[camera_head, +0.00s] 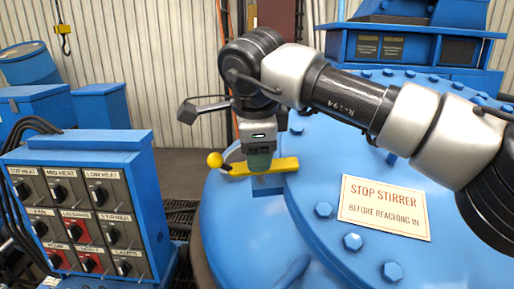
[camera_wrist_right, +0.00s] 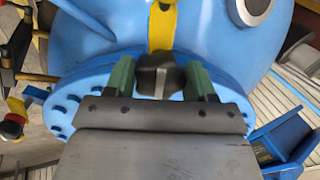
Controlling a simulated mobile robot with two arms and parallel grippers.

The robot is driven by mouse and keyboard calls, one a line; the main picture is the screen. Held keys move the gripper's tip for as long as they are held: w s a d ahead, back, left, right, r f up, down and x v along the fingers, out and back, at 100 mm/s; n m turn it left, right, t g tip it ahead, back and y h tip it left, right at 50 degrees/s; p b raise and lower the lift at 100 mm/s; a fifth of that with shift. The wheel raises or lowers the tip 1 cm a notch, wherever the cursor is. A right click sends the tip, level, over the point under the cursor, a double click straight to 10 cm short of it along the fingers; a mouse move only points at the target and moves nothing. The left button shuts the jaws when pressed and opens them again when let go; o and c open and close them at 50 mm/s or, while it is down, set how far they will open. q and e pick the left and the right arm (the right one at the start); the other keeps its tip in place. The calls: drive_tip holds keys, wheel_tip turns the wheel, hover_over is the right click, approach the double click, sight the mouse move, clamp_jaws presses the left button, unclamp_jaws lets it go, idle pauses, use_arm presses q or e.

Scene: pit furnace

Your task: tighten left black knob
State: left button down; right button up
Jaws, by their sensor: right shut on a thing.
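The black knob (camera_wrist_right: 158,76) shows in the right wrist view, between the two green fingers of my right gripper (camera_head: 260,162). The gripper is shut on the knob, with a finger at either side. In the head view the gripper points down at the yellow bar (camera_head: 285,165) on the rim of the blue furnace lid (camera_head: 325,235), and its fingers hide the knob. The yellow bar also runs up from the knob in the right wrist view (camera_wrist_right: 162,25). My left gripper is in neither view.
A control box (camera_head: 95,205) with several labelled switches stands at the left. Raised blue bolts and a "STOP STIRRER" sign (camera_head: 385,207) are on the lid, below my right arm.

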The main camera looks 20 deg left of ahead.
drive_tip(key=shift+w+r, duration=0.1)
drive_tip(key=shift+r, duration=0.1)
drive_tip(key=o, duration=0.9)
drive_tip(key=shift+f, duration=0.1)
drive_tip(key=b+v, duration=0.1)
drive_tip(key=v, duration=1)
